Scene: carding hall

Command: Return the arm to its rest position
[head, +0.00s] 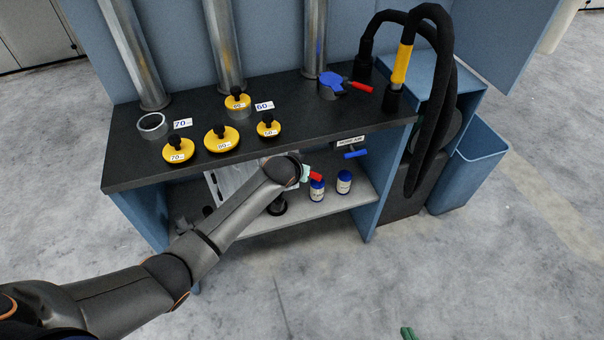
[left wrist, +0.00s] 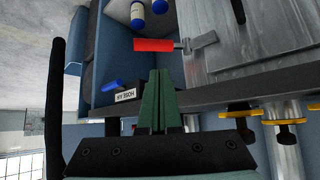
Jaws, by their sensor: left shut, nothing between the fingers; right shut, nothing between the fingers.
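My left arm (head: 190,258) reaches in from the left of the head view to the bench front, its wrist (head: 281,170) before the lower shelf. My left gripper is mostly hidden there behind the wrist; in the left wrist view its green fingers (left wrist: 158,100) are together, with nothing between them. The fingers point toward the bench front, near a red-handled tool (left wrist: 165,45), which shows beyond their tips, apart from them as far as I can tell. My right gripper (head: 408,333) shows only as green tips at the bottom edge, shut and empty over the floor.
The dark bench top (head: 330,120) holds yellow knobbed caps (head: 221,138) and a blue clamp (head: 332,83). Below are a lower shelf (head: 330,202) with blue-and-white bottles (head: 344,182) and a blue valve handle (head: 356,154). A blue bin (head: 468,170) stands right. The front floor is clear.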

